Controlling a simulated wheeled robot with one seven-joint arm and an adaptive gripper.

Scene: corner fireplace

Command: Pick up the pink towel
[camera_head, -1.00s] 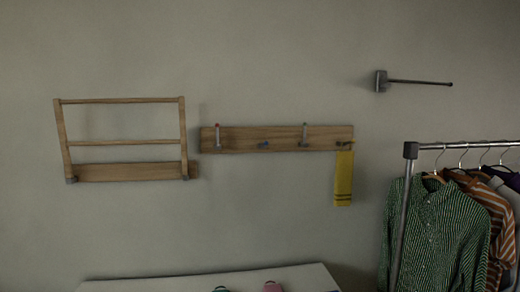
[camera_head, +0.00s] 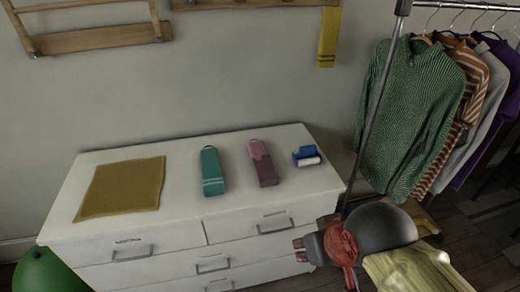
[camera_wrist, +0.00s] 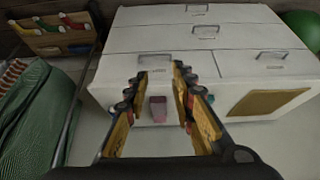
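The pink towel (camera_head: 263,163) is folded into a long narrow bundle, pale pink at one end and darker at the other. It lies on top of the white dresser (camera_head: 226,148), between a teal towel (camera_head: 212,172) and a small blue-and-white item (camera_head: 308,157). My gripper (camera_head: 303,249) is in front of the dresser's right side, apart from the towel. In the wrist view my gripper (camera_wrist: 160,75) has its fingers spread, with nothing held. The pink towel (camera_wrist: 158,109) shows between the fingers there, farther off.
A mustard cloth (camera_head: 122,188) lies flat on the dresser's left. A yellow towel (camera_head: 328,36) hangs from the wall rack. A clothes rack with shirts (camera_head: 415,115) stands at the right. A green round object (camera_head: 45,272) is at the dresser's lower left.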

